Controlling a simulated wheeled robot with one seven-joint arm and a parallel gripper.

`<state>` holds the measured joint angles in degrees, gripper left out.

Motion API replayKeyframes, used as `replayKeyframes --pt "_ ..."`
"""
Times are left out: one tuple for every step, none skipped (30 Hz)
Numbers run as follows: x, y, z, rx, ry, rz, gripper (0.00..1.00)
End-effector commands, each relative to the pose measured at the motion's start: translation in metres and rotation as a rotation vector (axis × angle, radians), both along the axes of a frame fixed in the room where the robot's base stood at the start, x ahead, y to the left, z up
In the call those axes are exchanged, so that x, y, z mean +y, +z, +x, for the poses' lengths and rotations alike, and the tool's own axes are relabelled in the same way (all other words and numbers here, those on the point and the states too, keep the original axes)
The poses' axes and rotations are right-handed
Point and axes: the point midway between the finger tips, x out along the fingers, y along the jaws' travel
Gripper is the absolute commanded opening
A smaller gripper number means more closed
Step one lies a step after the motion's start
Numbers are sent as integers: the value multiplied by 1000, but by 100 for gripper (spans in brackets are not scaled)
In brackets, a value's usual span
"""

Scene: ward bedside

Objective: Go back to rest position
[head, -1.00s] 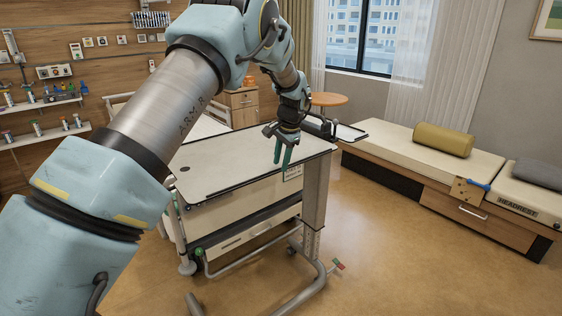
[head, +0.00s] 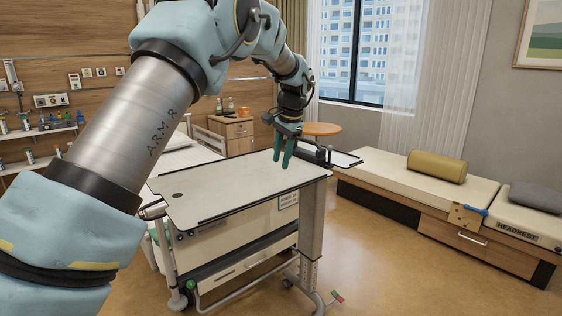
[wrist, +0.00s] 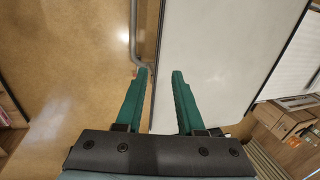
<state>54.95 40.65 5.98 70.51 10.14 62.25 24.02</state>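My gripper (head: 283,158) hangs over the right part of the overbed table (head: 230,190) in the head view, with its green fingers pointing down. In the wrist view the two fingers of my gripper (wrist: 160,72) stand apart with nothing between them. Below them the wrist view shows the pale table top (wrist: 215,50) on the right and the floor (wrist: 60,70) on the left. The table top is bare apart from a small dark round spot at its left. My arm reaches across from the left of the head view.
A bench with a mustard bolster (head: 437,166) and a grey cushion (head: 536,196) stands at the right. Shelves with bottles (head: 60,121) hang at the left. The floor between table and bench is open.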

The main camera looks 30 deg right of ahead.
Motion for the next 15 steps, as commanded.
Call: replayKeyframes --pt "0 0 0 0 0 0 38" --pt "0 0 0 0 0 0 38" --pt "0 0 0 0 0 0 38" --pt "0 0 0 0 0 0 38" --pt "0 0 0 0 0 0 38" --pt "0 0 0 0 0 0 38" --pt "0 0 0 0 0 0 38" --pt "0 -1 0 0 1 1 38" --pt "3 0 1 1 6 -1 38" --pt "7 -1 3 3 13 -2 38" --pt "12 -1 5 5 25 -5 38" --pt "24 -2 9 9 50 -11 38" --pt "35 -2 13 14 76 -18 38" --pt "50 -3 16 20 106 -25 38" --pt "72 -4 21 28 155 -38 38"
